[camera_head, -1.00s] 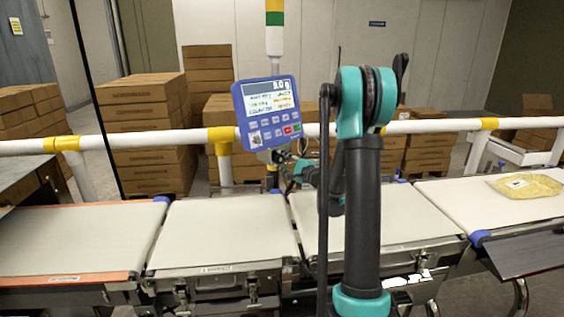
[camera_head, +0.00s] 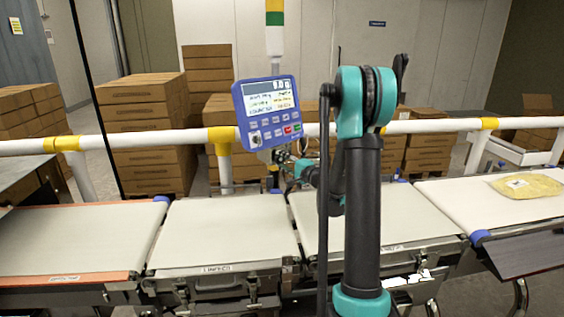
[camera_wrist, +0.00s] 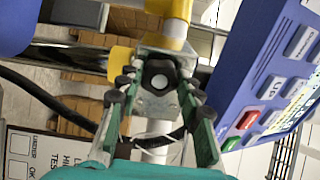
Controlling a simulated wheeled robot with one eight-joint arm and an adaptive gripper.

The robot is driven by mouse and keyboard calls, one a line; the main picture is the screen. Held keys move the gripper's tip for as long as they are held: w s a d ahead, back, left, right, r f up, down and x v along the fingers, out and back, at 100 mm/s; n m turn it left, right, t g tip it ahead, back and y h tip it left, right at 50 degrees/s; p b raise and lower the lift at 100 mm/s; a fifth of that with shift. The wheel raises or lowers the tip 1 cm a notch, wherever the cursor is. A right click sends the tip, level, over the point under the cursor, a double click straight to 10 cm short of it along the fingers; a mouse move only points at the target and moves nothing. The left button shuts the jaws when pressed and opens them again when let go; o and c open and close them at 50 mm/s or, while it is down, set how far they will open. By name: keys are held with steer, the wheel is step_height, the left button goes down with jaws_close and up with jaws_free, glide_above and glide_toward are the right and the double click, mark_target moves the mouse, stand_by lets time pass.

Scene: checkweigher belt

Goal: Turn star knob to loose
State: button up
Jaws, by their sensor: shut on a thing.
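The star knob (camera_wrist: 158,78) is a dark lobed knob on a grey metal clamp block (camera_wrist: 153,101) in the wrist view. My gripper (camera_wrist: 160,90) has its green fingers on either side of the knob and is shut on it. In the head view my gripper (camera_head: 290,167) is small, just below the blue weigher display (camera_head: 268,112), and the knob cannot be made out there. The display also shows at the right of the wrist view (camera_wrist: 262,75), close beside the fingers.
A white rail (camera_head: 410,127) with yellow joints runs behind the belts. Several pale conveyor belts (camera_head: 215,232) lie in front, with a bag of yellow product (camera_head: 526,186) on the right one. Stacked cartons (camera_head: 145,130) stand behind the rail.

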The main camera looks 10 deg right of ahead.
steer(key=o, duration=1.1)
steer(key=shift+o, duration=0.2)
steer(key=shift+s, duration=0.1)
steer(key=v, duration=1.2)
